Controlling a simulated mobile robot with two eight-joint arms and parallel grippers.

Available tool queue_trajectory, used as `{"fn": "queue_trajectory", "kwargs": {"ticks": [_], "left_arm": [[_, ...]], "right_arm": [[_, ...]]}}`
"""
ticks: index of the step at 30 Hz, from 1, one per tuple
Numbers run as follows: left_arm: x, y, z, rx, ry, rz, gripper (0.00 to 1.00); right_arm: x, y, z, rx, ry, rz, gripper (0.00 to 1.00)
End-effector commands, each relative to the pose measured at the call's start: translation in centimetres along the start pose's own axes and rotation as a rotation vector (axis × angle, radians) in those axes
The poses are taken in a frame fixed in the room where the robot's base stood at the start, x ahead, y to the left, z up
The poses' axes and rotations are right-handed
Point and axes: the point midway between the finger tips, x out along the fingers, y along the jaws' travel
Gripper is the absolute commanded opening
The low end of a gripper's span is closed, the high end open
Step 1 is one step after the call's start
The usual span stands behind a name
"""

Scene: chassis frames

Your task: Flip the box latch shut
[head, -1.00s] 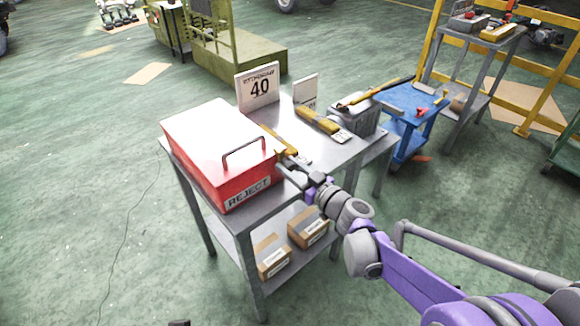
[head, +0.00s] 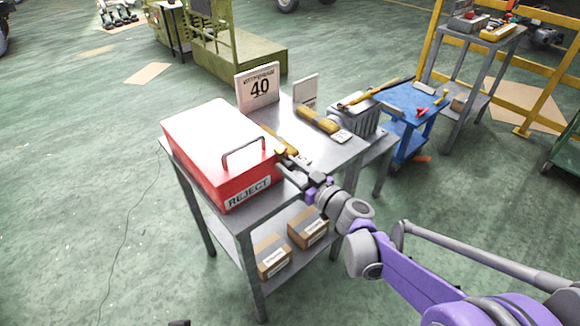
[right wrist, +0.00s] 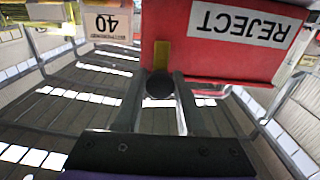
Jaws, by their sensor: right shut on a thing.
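The red box (head: 235,181) with a white lid (head: 205,138) and a grey top handle stands on the grey table; its front reads REJECT. The lid looks down. In the right wrist view the box (right wrist: 215,55) fills the upper right, label upside down. A small yellow latch piece (right wrist: 162,53) lies against its red side, with a dark round knob (right wrist: 160,85) just below. My right gripper (head: 284,162) is at the box's right side. In the wrist view its fingers (right wrist: 160,92) are shut on the latch at this knob. My left gripper is not in view.
The grey table (head: 318,160) also carries a sign reading 40 (head: 258,88), a yellow-handled tool (head: 318,120) and a ribbed grey part (head: 352,118). Cardboard boxes (head: 274,257) sit on the lower shelf. A blue cart (head: 408,100) stands to the right.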

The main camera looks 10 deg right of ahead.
Motion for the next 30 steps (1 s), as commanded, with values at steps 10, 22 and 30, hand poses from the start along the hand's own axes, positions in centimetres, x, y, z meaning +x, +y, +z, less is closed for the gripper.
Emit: {"fn": "queue_trajectory", "kwargs": {"ticks": [10,22,30], "left_arm": [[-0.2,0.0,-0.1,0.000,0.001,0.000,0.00],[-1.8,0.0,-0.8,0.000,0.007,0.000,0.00],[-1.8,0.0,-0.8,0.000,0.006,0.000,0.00]], "right_arm": [[0.0,0.0,-0.1,-0.001,-0.008,-0.001,0.00],[0.4,0.0,-0.4,-0.001,-0.102,0.000,0.00],[0.4,0.0,-0.4,0.000,-0.100,0.000,0.59]]}}
